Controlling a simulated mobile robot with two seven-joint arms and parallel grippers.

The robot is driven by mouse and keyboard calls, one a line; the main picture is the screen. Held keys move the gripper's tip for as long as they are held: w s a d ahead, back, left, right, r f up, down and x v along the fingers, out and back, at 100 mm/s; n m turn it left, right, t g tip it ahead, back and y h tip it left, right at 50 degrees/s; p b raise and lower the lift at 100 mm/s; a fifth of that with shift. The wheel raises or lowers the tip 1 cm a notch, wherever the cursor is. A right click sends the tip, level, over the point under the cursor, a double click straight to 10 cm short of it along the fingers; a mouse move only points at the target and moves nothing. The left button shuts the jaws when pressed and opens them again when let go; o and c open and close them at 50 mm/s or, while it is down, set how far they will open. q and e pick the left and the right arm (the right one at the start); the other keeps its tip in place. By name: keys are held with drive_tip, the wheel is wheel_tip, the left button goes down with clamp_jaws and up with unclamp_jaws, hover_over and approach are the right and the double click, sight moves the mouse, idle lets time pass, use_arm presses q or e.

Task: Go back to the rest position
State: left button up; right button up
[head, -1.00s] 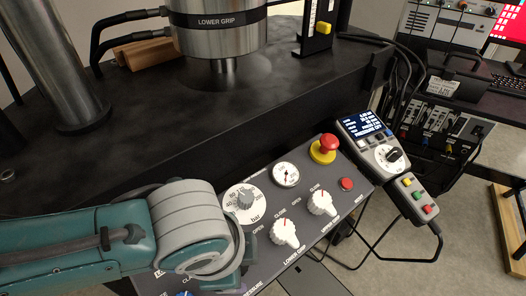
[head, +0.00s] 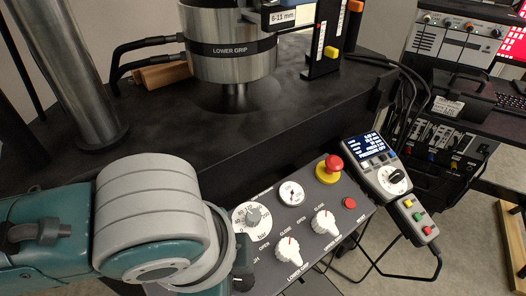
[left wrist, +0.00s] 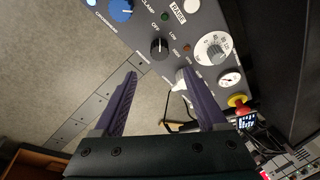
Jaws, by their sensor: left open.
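My left arm comes in from the left in the head view and covers the left part of the grey control panel (head: 268,254). My left gripper (left wrist: 158,98) shows in the left wrist view with its two dark fingers spread apart and nothing between them. It is near the panel, with a black knob (left wrist: 158,47) and a white knob (left wrist: 181,80) beyond the fingertips. Whether the fingers touch the panel cannot be told. The left fingers are not visible in the head view. My right gripper is in neither view.
The panel carries a red stop button (head: 329,168) and white valve knobs (head: 288,252). A handheld controller (head: 383,178) hangs at its right. The steel lower grip (head: 232,50) and a thick column (head: 70,85) stand on the black machine table (head: 165,130). An instrument rack (head: 445,125) stands right.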

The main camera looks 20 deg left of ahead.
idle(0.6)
use_arm(q)
drive_tip(key=s+d+r+n+h+p, duration=0.2)
drive_tip(key=s+r+n, duration=0.2)
drive_tip(key=r+n, duration=0.25)
drive_tip(key=s+a+r+n+y+p, duration=0.1)
drive_tip(key=s+a+r+n, duration=0.25)
drive_tip(key=a, duration=0.25)
drive_tip(key=s+a+r+n+y+p, duration=0.1)
drive_tip(key=s+a+r+n+p, duration=0.15)
drive_tip(key=a+r, duration=0.2)
wheel_tip(320, 180, up, 35)
drive_tip(key=p, duration=3.5)
drive_tip(key=shift+w+a+r+t+p, duration=0.2)
drive_tip(key=shift+t+p, duration=0.1)
drive_tip(key=shift+t, duration=0.1)
